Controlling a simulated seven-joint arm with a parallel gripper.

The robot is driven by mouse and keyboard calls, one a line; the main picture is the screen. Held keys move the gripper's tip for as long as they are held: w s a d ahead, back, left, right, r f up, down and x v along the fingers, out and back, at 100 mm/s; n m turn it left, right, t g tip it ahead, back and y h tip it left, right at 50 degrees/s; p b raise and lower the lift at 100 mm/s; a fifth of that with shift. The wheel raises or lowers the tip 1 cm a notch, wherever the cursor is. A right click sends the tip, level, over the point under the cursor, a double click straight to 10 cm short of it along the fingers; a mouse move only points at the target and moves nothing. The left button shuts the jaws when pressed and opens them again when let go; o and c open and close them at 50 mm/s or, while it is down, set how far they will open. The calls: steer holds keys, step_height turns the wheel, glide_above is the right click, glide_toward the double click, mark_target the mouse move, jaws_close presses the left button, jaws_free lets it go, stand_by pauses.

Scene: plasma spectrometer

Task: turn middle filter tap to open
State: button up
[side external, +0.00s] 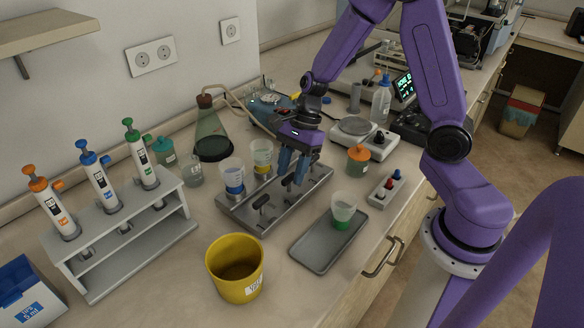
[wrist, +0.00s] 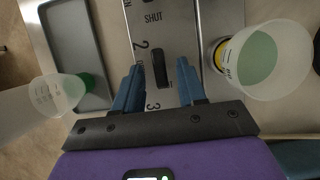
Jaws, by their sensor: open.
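The grey filter manifold (side external: 268,222) carries black taps and two funnel cups along its back edge. In the wrist view its plate (wrist: 180,20) shows the middle tap (wrist: 159,68), a black bar lever beside the number 2, lying lengthwise in the picture and pointing towards the word SHUT at the top. My gripper (wrist: 160,66) is open, with one blue finger on each side of this tap and visible gaps between. In the side view my gripper (side external: 293,178) points down over the manifold's right part and hides some of it. A nearer tap (side external: 262,201) stands clear.
Blue-ringed (side external: 233,176) and yellow-ringed (side external: 262,155) cups stand close behind the taps. A grey tray (side external: 312,256) with a green-based cup (side external: 343,210) lies in front. A yellow bucket (side external: 235,268), pipette rack (side external: 125,245) and orange-lidded jar (side external: 358,158) stand around.

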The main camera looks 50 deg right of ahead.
jaws_close()
steer(key=shift+n, duration=0.3)
steer(key=n, duration=0.1)
steer(key=n+g, duration=0.1)
steer(key=n, duration=0.1)
steer(key=n+g, duration=0.1)
steer(key=shift+w, duration=0.25)
steer(key=n, duration=0.2)
steer(key=n+g+h, duration=0.1)
steer(key=n, duration=0.2)
steer(key=shift+w+a, duration=0.2)
steer(key=n+h, duration=0.1)
steer(key=n, duration=0.1)
steer(key=n+g, duration=0.1)
steer(key=n, duration=0.1)
steer(key=shift+w+a+h, duration=0.1)
steer(key=shift+a+h, duration=0.1)
steer(key=shift+h, duration=0.2)
steer(key=shift+a+n+g+h, duration=0.15)
steer(key=shift+n+h, duration=0.25)
steer(key=shift+n, duration=0.65)
steer(key=shift+n+g+h, duration=0.15)
steer(key=shift+n+h, duration=0.25)
steer(key=shift+n, duration=0.65)
jaws_free()
